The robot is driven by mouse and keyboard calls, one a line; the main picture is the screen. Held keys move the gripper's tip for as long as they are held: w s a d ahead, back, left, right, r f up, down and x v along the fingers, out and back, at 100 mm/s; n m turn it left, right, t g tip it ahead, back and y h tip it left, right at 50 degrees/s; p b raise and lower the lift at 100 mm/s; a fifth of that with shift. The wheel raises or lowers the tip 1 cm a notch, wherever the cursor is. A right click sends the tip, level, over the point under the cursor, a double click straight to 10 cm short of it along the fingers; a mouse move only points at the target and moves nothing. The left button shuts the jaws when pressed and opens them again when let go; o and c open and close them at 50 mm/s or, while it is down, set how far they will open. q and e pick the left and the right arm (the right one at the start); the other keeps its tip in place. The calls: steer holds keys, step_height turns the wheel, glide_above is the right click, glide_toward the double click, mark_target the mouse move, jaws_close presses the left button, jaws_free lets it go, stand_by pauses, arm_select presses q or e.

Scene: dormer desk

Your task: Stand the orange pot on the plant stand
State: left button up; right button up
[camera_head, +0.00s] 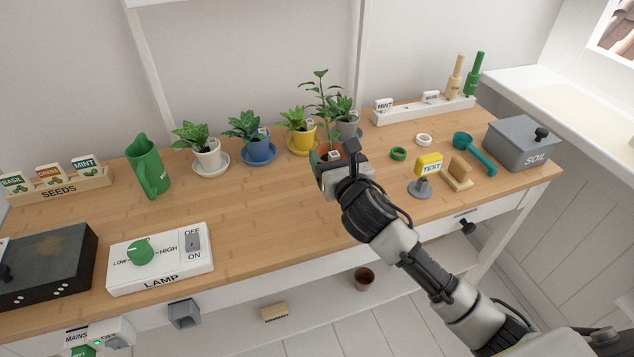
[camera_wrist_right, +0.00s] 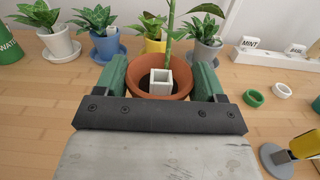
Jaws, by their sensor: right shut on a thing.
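The orange pot (camera_head: 317,157) is a terracotta pot with a tall leafy plant and a small pale square tag or holder inside its rim. It also shows in the right wrist view (camera_wrist_right: 149,91), upright between two green fingers. My right gripper (camera_head: 338,167) is shut on this pot, with one finger on each side in the wrist view (camera_wrist_right: 160,80). The pot's base is hidden, so I cannot tell whether it touches the desk. I cannot make out a plant stand in either view. My left gripper is not in view.
White (camera_head: 208,157), blue (camera_head: 258,152), yellow (camera_head: 302,142) and grey (camera_head: 351,130) potted plants stand along the back. A yellow TEST piece (camera_head: 429,164), a teal scoop (camera_head: 475,151) and a grey SOIL bin (camera_head: 518,145) are right. The front-centre desk is clear.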

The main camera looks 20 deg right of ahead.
steer(key=a+f, duration=0.2)
steer(key=a, duration=0.1)
steer(key=shift+w+f+b, duration=0.35)
steer(key=shift+w+b, duration=0.05)
steer(key=shift+f, duration=0.75)
steer(key=shift+f+b, duration=0.5)
steer(key=shift+f, duration=0.3)
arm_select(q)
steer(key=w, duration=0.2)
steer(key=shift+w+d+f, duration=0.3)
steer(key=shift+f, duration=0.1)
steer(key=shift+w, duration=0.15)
arm_select(e)
steer(key=shift+f, duration=0.2)
steer(key=o, duration=1)
steer(key=shift+r, duration=0.1)
